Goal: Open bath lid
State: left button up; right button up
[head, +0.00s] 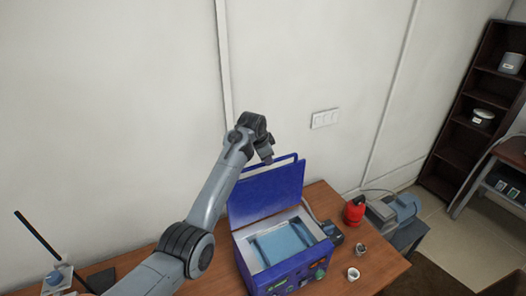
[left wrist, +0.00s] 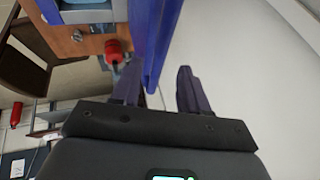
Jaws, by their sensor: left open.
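The blue bath (head: 247,258) stands on the wooden table with its basin showing from above. Its blue lid (head: 265,195) is raised at the back and stands steeply, with a bar handle (head: 290,156) along its top edge. My left gripper (head: 267,160) is at the top edge of the lid, by the handle. In the left wrist view its two fingers (left wrist: 158,82) are apart, and a blue edge of the lid (left wrist: 152,40) reaches down toward the gap between them. I cannot tell whether they touch it. My right gripper is not in view.
A red bottle (head: 354,211) and two small cups (head: 353,274) are right of the bath on the table (head: 330,200). A blue-grey machine (head: 396,209) stands farther right. The wall (head: 300,60) is close behind the lid. A dark shelf (head: 460,140) is at far right.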

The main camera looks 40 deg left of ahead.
pick_arm(q)
jog(key=shift+b+v, duration=0.45)
jog(key=shift+v, duration=1.7)
jog(key=s+d+f+n+p, duration=0.1)
jog(key=s+d+f, duration=0.2)
jog(key=s+f, duration=0.35)
jog(key=s+d+f+g+y+p, duration=0.1)
jog(key=s+d+f, duration=0.2)
jog(key=s+f, duration=0.3)
jog(key=s+d+f+n+p, duration=0.1)
jog(key=s+d+f, duration=0.35)
jog(key=f, duration=0.35)
jog(key=s+d, duration=0.4)
jog(key=s, duration=0.5)
jog(key=s+d+n+h+p, duration=0.1)
jog(key=s+d, duration=0.2)
jog(key=s, duration=0.7)
jog(key=s+d+n+g+h+p, duration=0.1)
jog(key=s+d, duration=0.3)
jog(key=s, duration=0.6)
jog(key=shift+d, duration=0.3)
